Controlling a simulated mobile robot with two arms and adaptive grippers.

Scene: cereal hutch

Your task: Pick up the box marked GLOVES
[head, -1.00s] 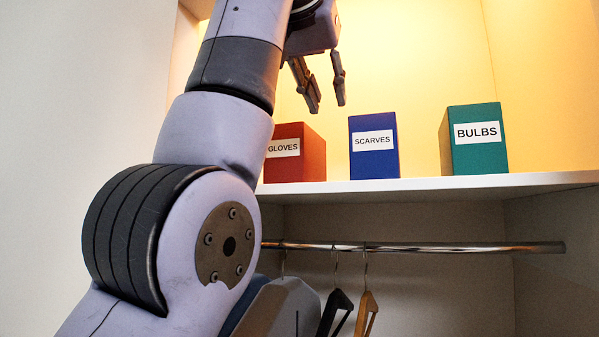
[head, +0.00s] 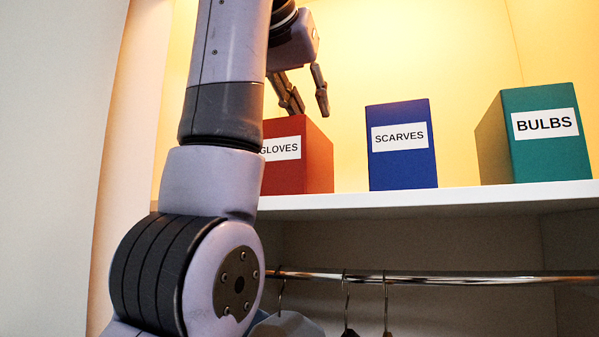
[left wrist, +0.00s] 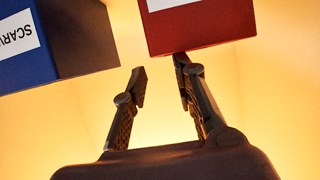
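The red box marked GLOVES (head: 303,170) stands upright on the white shelf, its left part hidden behind my left arm in the head view. My left gripper (head: 311,112) is open and empty, with its fingertips just above the box's top right edge in that view. In the left wrist view, which looks upside down, the red box (left wrist: 200,27) is at the top. The right-hand finger of my left gripper (left wrist: 160,76) reaches its edge there; I cannot tell if they touch. No box is between the fingers. My right gripper is not in view.
A blue box marked SCARVES (head: 402,165) stands right of the red box, with a gap between. A teal box marked BULBS (head: 545,155) is farther right. Below the shelf (head: 430,198) run a metal rail (head: 450,280) and hangers. A wall closes the left side.

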